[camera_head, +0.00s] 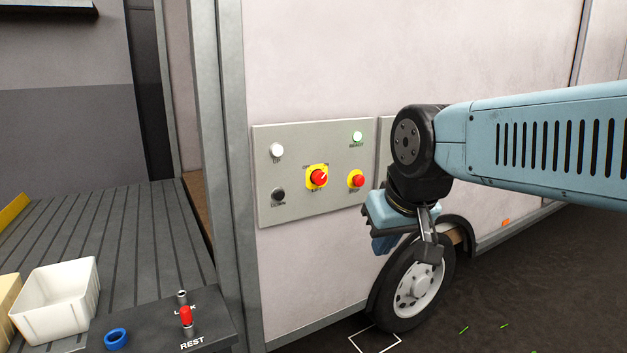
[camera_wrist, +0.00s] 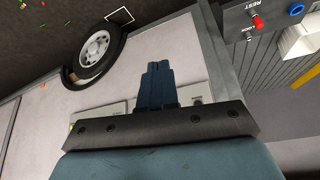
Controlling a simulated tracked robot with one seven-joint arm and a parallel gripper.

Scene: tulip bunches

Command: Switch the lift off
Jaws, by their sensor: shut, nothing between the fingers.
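A grey control panel (camera_head: 300,207) is fixed to the pale wall left of my arm. The switch's small lettering is unreadable. My gripper (camera_head: 381,247) is shut and empty, right of and below the STOP button, apart from it. In the wrist view the shut fingers (camera_wrist: 157,68) hide part of the panel (camera_wrist: 112,112).
A wheel (camera_head: 413,288) sits below my gripper. At lower left are a white bin (camera_head: 55,305), a blue ring (camera_head: 116,338) and a dark box with a red knob (camera_head: 186,316) marked REST. The space before the panel's left side is clear.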

